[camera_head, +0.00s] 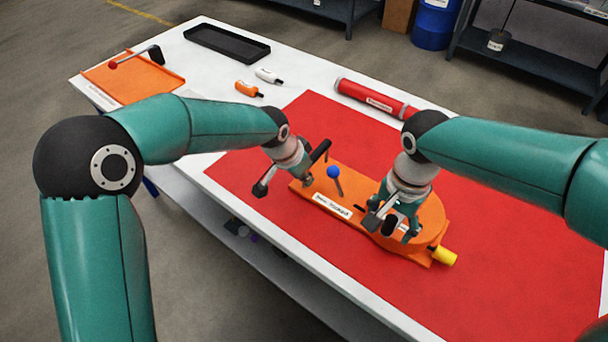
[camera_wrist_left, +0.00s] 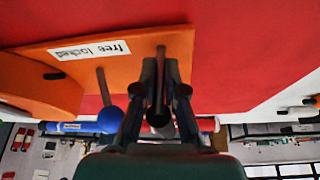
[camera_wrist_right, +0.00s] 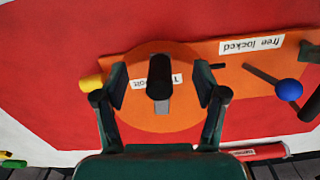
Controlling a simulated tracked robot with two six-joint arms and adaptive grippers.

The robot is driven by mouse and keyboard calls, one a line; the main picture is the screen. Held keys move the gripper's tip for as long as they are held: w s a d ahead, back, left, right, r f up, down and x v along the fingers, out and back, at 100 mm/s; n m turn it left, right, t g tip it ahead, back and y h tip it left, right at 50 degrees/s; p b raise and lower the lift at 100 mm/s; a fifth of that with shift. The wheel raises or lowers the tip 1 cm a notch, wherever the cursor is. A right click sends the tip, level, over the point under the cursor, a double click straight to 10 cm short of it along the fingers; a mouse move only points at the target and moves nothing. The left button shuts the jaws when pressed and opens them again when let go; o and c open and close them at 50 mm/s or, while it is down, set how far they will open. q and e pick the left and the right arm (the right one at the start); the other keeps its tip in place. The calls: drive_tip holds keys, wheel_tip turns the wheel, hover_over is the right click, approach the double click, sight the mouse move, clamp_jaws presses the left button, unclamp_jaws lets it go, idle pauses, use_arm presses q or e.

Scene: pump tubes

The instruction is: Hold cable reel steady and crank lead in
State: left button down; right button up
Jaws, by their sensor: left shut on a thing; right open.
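The orange cable reel unit (camera_head: 435,215) lies on a red mat, with a round drum at one end and a yellow end piece (camera_head: 444,256). Its base carries a "free locked" label (camera_wrist_right: 252,45) and a tilted lever with a blue ball (camera_head: 334,172). My left gripper (camera_wrist_left: 160,90) is shut on a dark upright post (camera_wrist_left: 161,58) at the base's narrow end. My right gripper (camera_wrist_right: 161,85) is open above the drum (camera_wrist_right: 160,122). Its fingers stand either side of a black crank knob (camera_wrist_right: 159,72) and look apart from it. In the head view my right gripper (camera_head: 390,222) hides part of the drum.
A red tube (camera_head: 375,99) lies behind the unit. Small orange (camera_head: 249,89) and white (camera_head: 268,76) bottles, a black tray (camera_head: 227,43) and an orange plate (camera_head: 135,78) with a red-tipped lever stand further back. The red mat (camera_head: 510,240) right of the unit is clear.

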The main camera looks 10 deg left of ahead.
use_arm(q)
drive_tip(key=shift+r, duration=0.1)
use_arm(e)
drive_tip(key=shift+r, duration=3.05)
use_arm(q)
drive_tip(key=c, duration=1.2)
unclamp_jaws()
